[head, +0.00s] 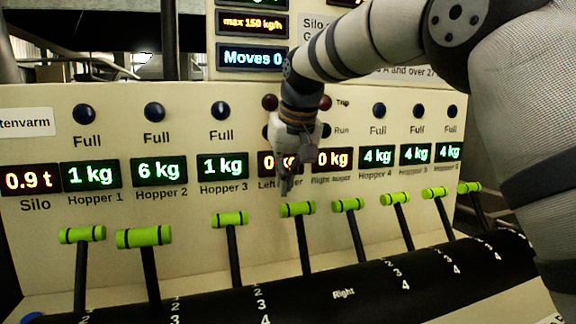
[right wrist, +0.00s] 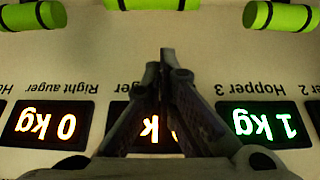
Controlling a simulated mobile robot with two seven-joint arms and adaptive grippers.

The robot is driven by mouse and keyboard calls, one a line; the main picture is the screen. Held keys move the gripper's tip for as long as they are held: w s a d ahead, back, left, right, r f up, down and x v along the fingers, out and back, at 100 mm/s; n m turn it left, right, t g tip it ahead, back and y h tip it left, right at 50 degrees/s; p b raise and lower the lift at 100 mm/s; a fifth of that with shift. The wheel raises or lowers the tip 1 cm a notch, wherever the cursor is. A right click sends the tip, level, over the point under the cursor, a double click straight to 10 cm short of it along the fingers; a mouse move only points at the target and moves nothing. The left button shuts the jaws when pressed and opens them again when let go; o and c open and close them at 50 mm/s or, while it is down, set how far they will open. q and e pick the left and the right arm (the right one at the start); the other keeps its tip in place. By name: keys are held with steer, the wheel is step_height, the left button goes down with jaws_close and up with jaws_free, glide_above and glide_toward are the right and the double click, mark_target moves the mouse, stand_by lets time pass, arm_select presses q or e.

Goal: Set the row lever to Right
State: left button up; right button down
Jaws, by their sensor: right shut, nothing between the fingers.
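The lever whose slot bears the word Right (head: 343,293) appears to be the row lever. Its green handle (head: 297,209) tops a dark stem in the middle of the lever row, and its stem leans slightly left. My right gripper (head: 286,190) is shut and empty, pointing down just above and left of this handle, in front of the Left auger display. In the right wrist view, the closed fingertips (right wrist: 167,55) point toward a green handle (right wrist: 150,4) at the top edge, with a gap between. Other slot labels for this lever are not visible. My left gripper is out of view.
Similar green-handled levers stand on both sides, including the Hopper 3 lever (head: 230,219) at left and another (head: 349,205) at right. The cream panel (head: 120,100) with lit displays rises behind. The black curved cover (head: 215,300) lies below the handles.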

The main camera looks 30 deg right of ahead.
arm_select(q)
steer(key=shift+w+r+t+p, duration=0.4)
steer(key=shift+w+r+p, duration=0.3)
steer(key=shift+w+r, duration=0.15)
arm_select(e)
steer(key=shift+s+a+f, duration=0.15)
steer(key=shift+s+f, duration=0.35)
steer(key=shift+s, duration=0.1)
steer(key=shift+s+a+f, duration=0.15)
steer(key=shift+s+f, duration=0.3)
steer(key=shift+s, duration=0.15)
